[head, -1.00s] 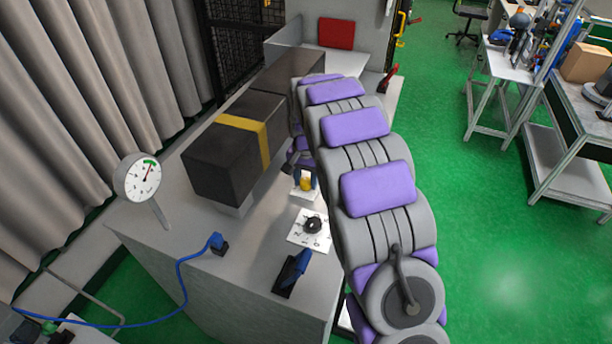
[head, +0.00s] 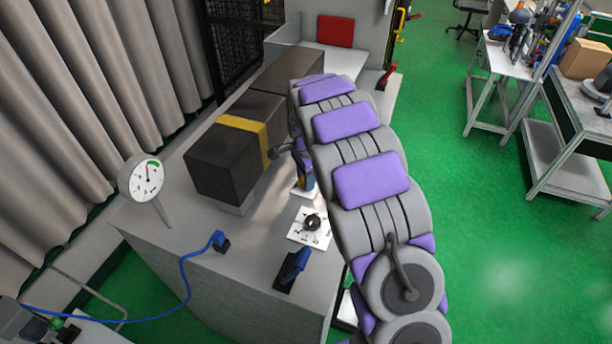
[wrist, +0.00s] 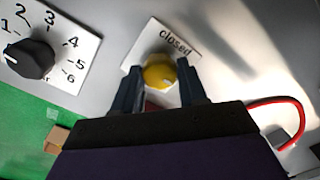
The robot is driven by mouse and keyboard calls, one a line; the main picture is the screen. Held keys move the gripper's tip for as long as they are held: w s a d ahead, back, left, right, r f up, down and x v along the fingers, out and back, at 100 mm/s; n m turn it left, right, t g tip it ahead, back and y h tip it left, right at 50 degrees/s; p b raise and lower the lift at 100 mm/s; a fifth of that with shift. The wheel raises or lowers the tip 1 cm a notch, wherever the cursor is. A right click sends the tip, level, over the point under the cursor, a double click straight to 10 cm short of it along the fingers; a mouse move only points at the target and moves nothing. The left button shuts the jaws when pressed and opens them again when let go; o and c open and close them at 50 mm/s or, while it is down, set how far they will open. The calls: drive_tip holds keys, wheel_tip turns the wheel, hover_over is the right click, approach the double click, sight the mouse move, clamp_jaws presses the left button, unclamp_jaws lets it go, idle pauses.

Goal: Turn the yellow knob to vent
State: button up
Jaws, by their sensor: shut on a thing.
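The yellow knob (wrist: 158,73) sits on a white plate (wrist: 181,37) in the wrist view, with the word "closed" printed beyond it. My gripper (wrist: 161,84) is shut on the knob, with one dark blue finger on each side. The far part of the plate shows past the fingers; the rest of it is hidden by the gripper. In the head view my gripper (head: 306,182) is low at the bench top, right of the black block, and mostly hides the knob.
A black dial (head: 312,221) on a numbered plate and a blue-handled lever (head: 293,267) stand nearer on the bench. A black block with a yellow band (head: 240,124) stands left of my gripper. A round gauge (head: 143,177) and a blue plug (head: 219,240) are further left.

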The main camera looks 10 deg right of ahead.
drive_tip(key=shift+m, duration=0.3)
drive_tip(key=o, duration=1.1)
drive_tip(key=shift+w+a, duration=0.1)
drive_tip(key=shift+a, duration=0.05)
drive_tip(key=shift+c, duration=0.2)
wheel_tip(320, 180, up, 17)
drive_tip(key=shift+r, duration=0.15)
